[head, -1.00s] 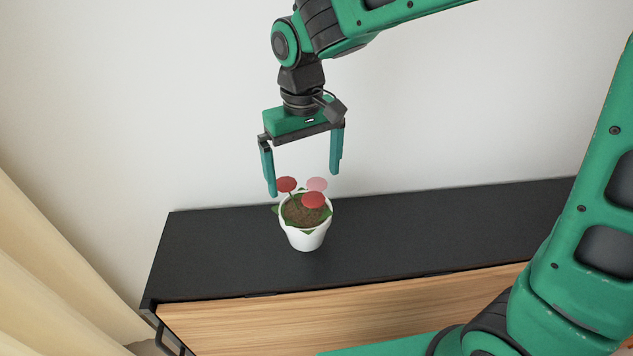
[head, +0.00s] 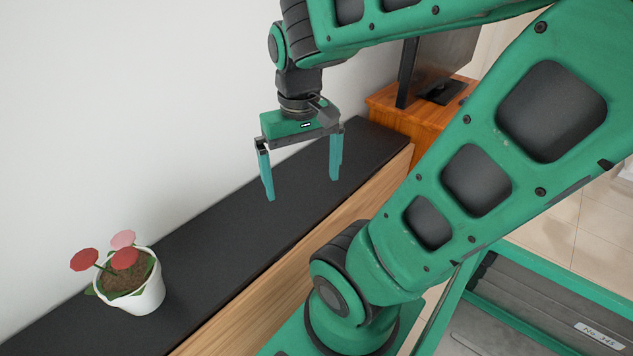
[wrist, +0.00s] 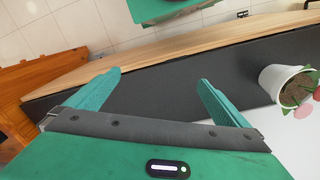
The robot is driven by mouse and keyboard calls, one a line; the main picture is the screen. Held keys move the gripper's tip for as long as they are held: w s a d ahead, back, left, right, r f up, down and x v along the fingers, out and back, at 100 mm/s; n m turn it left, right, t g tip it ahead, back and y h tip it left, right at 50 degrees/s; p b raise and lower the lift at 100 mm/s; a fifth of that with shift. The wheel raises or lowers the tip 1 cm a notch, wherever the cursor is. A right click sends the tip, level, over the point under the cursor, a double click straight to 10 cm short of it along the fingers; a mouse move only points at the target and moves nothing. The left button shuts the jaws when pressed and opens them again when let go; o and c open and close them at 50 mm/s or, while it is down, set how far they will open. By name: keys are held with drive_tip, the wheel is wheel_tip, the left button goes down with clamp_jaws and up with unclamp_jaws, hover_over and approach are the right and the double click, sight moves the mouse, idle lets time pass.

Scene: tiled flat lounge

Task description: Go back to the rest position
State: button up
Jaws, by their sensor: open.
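My gripper (head: 303,188) is open and empty in the head view, above the dark top of a long cabinet (head: 215,232). Its two teal fingers point down, wide apart. In the wrist view my gripper (wrist: 160,84) shows both fingers apart with nothing between them. A white pot of red and pink flowers (head: 140,290) stands upright on the cabinet at the lower left, well apart from my gripper. The pot also shows at the right edge of the wrist view (wrist: 275,82).
A wooden stand (head: 440,118) with a dark screen (head: 440,60) is beyond the cabinet's far end. A white wall (head: 110,110) runs behind the cabinet. Tiled floor (head: 565,220) shows at right. The cabinet top between pot and stand is clear.

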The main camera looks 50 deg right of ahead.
drive_tip(key=shift+m, duration=0.6)
drive_tip(key=s, duration=0.1)
drive_tip(key=s+d, duration=0.1)
drive_tip(key=s+f, duration=0.1)
drive_tip(key=s, duration=0.1)
drive_tip(key=shift+d, duration=0.3)
